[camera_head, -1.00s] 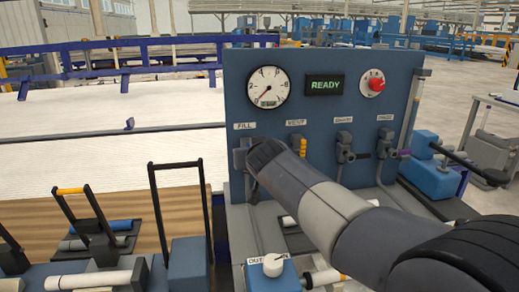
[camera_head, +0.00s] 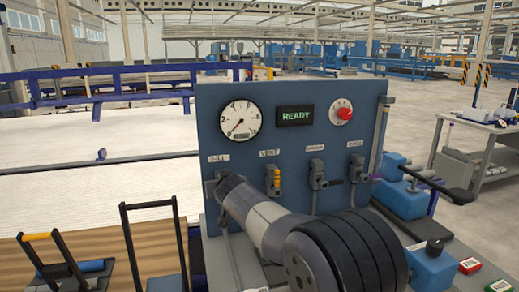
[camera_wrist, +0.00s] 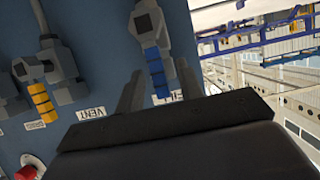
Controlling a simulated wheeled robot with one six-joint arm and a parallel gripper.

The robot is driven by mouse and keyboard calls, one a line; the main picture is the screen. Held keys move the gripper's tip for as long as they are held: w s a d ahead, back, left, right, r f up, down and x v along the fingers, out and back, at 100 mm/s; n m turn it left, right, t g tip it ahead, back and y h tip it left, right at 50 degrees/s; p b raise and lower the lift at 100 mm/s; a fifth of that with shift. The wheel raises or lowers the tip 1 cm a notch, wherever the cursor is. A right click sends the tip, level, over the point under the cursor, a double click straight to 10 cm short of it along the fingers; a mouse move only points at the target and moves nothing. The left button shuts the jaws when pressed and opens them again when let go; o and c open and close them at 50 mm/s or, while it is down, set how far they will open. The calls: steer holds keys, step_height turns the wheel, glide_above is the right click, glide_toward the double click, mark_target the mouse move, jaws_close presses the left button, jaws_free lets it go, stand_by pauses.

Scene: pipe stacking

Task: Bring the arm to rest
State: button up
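My arm reaches to the blue valve panel (camera_head: 300,95), and its end is in front of the FILL valve at the panel's lower left. In the wrist view my gripper (camera_wrist: 160,67) has its two grey fingers spread apart. The FILL valve's blue handle (camera_wrist: 154,62) shows between them, with no clear contact visible. I see nothing held. In the head view the arm hides the fingers and part of the FILL valve (camera_head: 209,187).
The VENT valve (camera_head: 272,180) with a yellow handle is close to the right of the arm. The DRAIN valve (camera_head: 317,175) and PURGE valve (camera_head: 357,168) are further right. A gauge (camera_head: 240,120), READY display (camera_head: 296,115) and red knob (camera_head: 341,111) sit above. Black-handled tools (camera_head: 152,245) stand at left.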

stand_by(0.4)
steer(key=b+v, duration=0.2)
steer(key=v, duration=0.9)
steer(key=w+a+f+m+p, duration=0.1)
steer(key=w+a+f+p, duration=0.1)
steer(key=w+f+p, duration=0.2)
steer(key=w+p, duration=0.3)
steer(key=w, duration=0.3)
steer(key=shift+y, duration=0.3)
steer(key=shift+d+f, duration=0.15)
steer(key=shift+d, duration=0.05)
